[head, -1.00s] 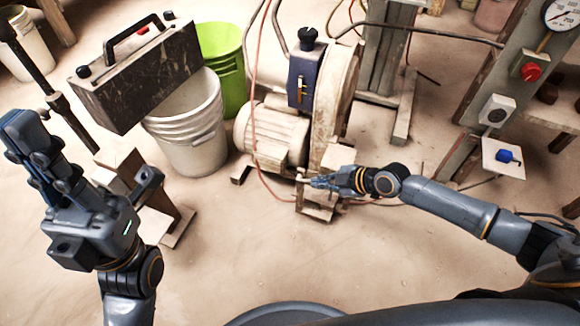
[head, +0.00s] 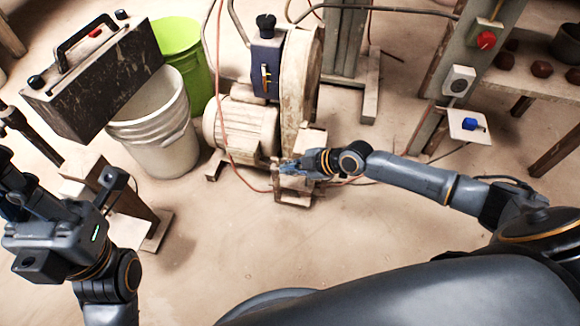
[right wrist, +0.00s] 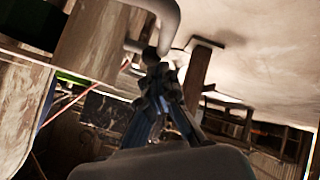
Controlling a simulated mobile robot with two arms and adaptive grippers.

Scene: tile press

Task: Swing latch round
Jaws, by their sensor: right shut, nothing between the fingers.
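My right gripper (head: 288,168) is shut and empty, low at the front of the dusty machine (head: 300,95). In the right wrist view its fingers (right wrist: 153,78) are together, with their tips close beside a bent grey rod (right wrist: 168,28). I cannot tell whether they touch it, or whether this rod is the latch. In the head view the gripper covers much of this spot.
A dark case (head: 95,85), a white bucket (head: 160,140) and a green bucket (head: 185,55) stand left of the machine. A post at right carries a red knob (head: 486,40) and a white plate (head: 452,130) with a blue handle (head: 472,124).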

